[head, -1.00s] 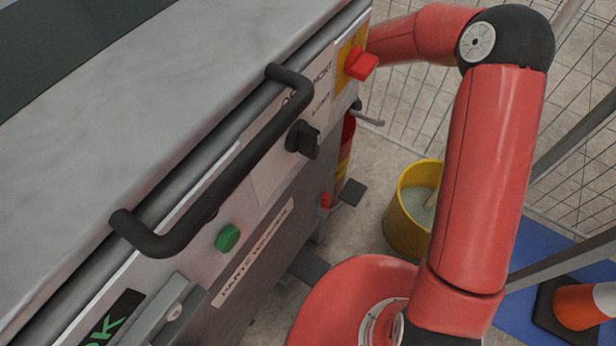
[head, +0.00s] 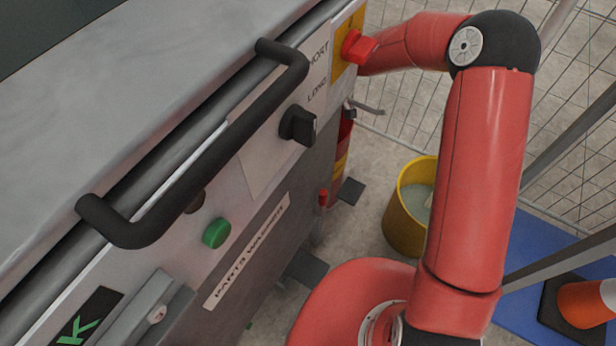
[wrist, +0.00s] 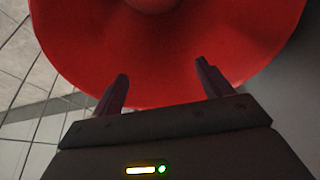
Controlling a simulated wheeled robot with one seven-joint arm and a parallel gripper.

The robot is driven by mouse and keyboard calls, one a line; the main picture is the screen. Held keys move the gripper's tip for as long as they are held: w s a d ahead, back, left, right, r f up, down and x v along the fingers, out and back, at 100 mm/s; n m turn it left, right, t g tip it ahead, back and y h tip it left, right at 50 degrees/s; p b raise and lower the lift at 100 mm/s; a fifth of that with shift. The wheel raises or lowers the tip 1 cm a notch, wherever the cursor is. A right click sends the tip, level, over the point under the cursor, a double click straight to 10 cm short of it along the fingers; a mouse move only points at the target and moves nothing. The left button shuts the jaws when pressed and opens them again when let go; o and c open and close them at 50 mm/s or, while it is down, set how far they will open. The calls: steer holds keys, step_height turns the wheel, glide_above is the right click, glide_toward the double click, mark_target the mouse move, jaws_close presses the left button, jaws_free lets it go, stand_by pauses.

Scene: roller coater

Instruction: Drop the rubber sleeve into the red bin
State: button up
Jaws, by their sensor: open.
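In the wrist view my gripper (wrist: 162,84) is open, its two dark fingers wide apart with nothing between them. A large, round, glossy red object (wrist: 165,60) with a curved rim fills the top of that view beyond the fingertips. It may be the red bin, but I cannot tell for sure. I see no rubber sleeve in either view. In the head view my gripper is hidden behind the machine, and I cannot make out a whole red bin there.
A parts washer (head: 265,175) with a black handle (head: 205,150), green button (head: 216,232) and red switch (head: 358,47) fills the left. A yellow bucket (head: 405,225) stands on the floor behind my arm. Mesh fencing (head: 400,105) and an orange cone (head: 585,304) on a blue mat lie beyond.

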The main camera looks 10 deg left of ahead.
steer(key=v, duration=0.7)
steer(key=shift+d+r, duration=0.2)
steer(key=shift+r, duration=0.15)
steer(key=shift+s, duration=0.1)
